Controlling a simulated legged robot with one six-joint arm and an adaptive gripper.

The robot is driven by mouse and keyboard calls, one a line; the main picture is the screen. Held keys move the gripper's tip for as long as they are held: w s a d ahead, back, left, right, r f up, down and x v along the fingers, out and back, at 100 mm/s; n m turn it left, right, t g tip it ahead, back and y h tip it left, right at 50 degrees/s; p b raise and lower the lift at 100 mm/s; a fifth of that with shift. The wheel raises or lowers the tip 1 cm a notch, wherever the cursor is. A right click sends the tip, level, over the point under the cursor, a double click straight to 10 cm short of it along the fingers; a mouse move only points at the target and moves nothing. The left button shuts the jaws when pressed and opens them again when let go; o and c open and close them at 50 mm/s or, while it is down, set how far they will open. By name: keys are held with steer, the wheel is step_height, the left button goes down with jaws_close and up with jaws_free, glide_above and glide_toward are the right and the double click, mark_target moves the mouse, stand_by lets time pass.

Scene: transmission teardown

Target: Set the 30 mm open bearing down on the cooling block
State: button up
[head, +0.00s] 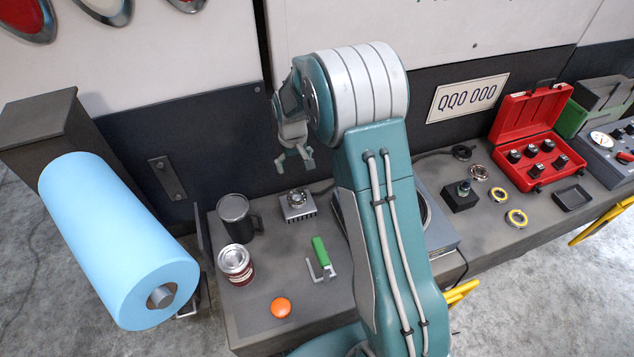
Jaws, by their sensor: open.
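The cooling block (299,214) is a small grey finned block at the back of the bench's left part. A small metallic ring (297,199), which looks like the open bearing, rests on top of it. I cannot read its size here. My gripper (295,164) is open and empty, a little above the block and the ring, with its fingers pointing down and apart from them.
A dark mug (234,216), a can (236,263), a green-handled tool (320,254) and an orange disc (281,307) stand nearby. Beyond my arm are a black block (460,198), several rings (516,218), a red case (529,130) and a black tray (573,198).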

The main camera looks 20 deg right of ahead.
steer(key=s+r+t, duration=0.1)
steer(key=s+r, duration=0.6)
steer(key=r, duration=0.3)
steer(key=s+r+t, duration=0.2)
steer(key=s+r, duration=0.5)
steer(key=r, duration=0.2)
steer(key=s+r+m+t, duration=0.1)
steer(key=s+r, duration=0.1)
steer(key=s, duration=0.6)
steer(key=s+r+t, duration=0.1)
steer(key=s+r, duration=0.1)
steer(key=s, duration=0.6)
steer(key=shift+s+r+m, duration=0.3)
steer(key=shift+m, duration=0.1)
steer(key=shift+d, duration=0.1)
